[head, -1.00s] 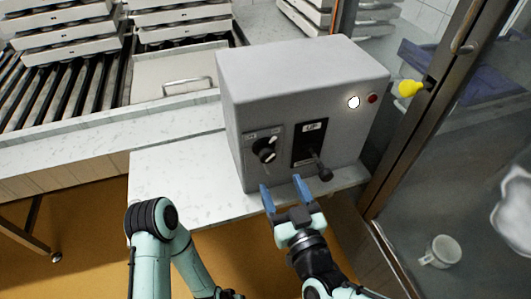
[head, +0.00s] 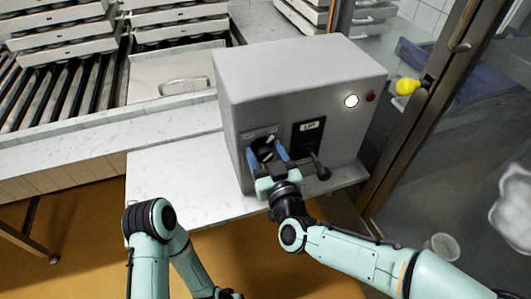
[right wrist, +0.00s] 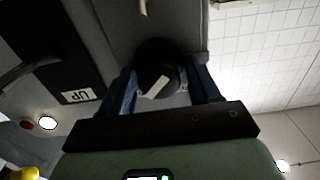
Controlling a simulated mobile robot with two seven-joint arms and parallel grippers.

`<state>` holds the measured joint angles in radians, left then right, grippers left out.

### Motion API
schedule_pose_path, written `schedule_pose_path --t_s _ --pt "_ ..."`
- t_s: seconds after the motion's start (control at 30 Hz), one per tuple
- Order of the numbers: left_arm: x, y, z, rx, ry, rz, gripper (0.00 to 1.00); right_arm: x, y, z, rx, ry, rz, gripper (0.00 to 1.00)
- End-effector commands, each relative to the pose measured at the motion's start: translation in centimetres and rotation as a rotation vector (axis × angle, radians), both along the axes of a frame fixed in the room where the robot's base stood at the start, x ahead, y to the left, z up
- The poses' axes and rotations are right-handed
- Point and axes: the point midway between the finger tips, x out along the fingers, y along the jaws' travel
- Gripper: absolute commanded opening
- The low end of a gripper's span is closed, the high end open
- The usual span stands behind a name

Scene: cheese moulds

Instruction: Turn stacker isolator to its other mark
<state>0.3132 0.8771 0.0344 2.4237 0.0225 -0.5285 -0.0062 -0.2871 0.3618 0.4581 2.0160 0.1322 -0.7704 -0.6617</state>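The isolator is a round black knob (head: 266,153) with a white pointer bar, on the left of the grey box's front (head: 236,125). In the right wrist view the knob (right wrist: 160,72) shows its white bar lying slanted. My right gripper (head: 267,152) has its two blue fingers on either side of the knob. It is open; the fingers (right wrist: 161,85) stand apart around the knob, and I cannot tell whether they touch it. The plate above the knob is partly hidden, its marks too small to read. My left arm is at the lower left, its gripper out of view.
Just right of the knob, a black lever (head: 322,172) sticks out under an "UP" label (head: 309,126). A lit white lamp (head: 351,101) and red button (head: 370,96) sit further right. A glass door frame (head: 420,110) stands close on the right. The white counter (head: 175,185) left of the box is clear.

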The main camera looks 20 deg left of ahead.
Motion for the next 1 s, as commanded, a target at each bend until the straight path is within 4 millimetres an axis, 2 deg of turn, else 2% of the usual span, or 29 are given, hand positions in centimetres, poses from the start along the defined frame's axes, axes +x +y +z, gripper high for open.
schedule_pose_path --t_s 0.03,0.07,0.47,1.0 --pt "0.0 0.0 0.0 0.000 0.000 0.000 0.62 0.0 0.0 0.0 0.000 0.000 0.000 0.36" --pt "0.0 0.0 0.0 0.000 0.000 0.000 0.62 0.0 0.0 0.0 0.000 0.000 0.000 0.32" --pt "-0.2 -0.1 0.1 -0.002 0.005 -0.002 0.62 -0.1 0.0 0.0 -0.054 -0.036 0.001 0.32" --pt "-1.5 -0.8 1.3 -0.020 0.041 -0.017 0.62 -0.2 0.2 0.0 -0.424 -0.285 0.002 0.32"
